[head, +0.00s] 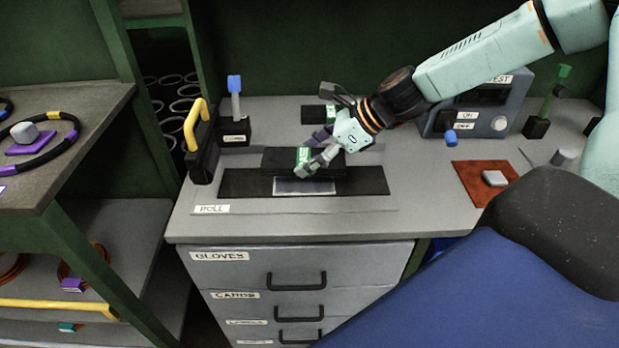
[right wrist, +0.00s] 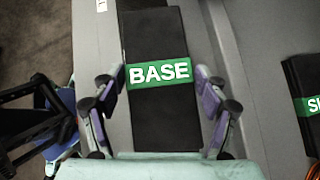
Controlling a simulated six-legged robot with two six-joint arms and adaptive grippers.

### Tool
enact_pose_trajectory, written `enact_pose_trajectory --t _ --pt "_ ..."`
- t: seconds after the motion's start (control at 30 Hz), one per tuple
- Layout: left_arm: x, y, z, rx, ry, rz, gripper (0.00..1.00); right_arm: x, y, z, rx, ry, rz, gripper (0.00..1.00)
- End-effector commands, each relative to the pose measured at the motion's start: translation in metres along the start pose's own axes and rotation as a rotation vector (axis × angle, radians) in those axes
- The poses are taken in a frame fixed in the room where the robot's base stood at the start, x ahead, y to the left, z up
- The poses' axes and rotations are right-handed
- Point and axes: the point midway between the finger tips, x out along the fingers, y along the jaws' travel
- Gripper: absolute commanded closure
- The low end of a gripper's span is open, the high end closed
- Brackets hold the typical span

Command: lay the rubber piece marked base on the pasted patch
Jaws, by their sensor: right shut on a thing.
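The black rubber piece marked BASE (right wrist: 165,110) has a green label band and lies between the two fingers of my right gripper (right wrist: 160,88). In the head view the same base piece (head: 278,160) is over the back part of a long black strip (head: 243,184). My right gripper (head: 318,160) is shut on it across the label. The pale pasted patch (head: 305,187) shows on the strip, just in front of the piece. I cannot tell whether the piece touches the strip. My left gripper is not in view.
A second black piece with a green label (right wrist: 301,100) lies behind, partly out of the wrist view. A yellow-handled tool (head: 197,135) and a blue-topped brush (head: 235,108) stand at the left. A test box (head: 467,122) and a brown mat (head: 468,172) are at the right.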

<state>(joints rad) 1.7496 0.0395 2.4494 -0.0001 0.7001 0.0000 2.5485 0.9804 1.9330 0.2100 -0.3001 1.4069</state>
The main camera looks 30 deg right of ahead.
Motion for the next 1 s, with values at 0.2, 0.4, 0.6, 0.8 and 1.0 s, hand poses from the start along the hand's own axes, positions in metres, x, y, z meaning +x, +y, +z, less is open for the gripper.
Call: enact_pose_trajectory --t 0.2,0.4,0.6,0.8,1.0 --pt "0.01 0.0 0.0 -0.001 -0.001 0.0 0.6 0.008 -0.001 -0.007 -0.002 0.001 0.0 0.69" --pt "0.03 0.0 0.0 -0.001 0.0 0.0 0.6 0.024 -0.002 -0.023 -0.001 0.001 0.0 0.69" --pt "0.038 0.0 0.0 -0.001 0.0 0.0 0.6 0.03 -0.002 -0.029 -0.002 0.001 0.0 0.69" --pt "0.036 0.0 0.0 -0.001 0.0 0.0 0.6 0.029 -0.001 -0.028 -0.002 0.0 0.003 0.69" --pt "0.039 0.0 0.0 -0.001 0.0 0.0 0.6 0.031 -0.001 -0.031 -0.001 0.001 0.002 0.23"
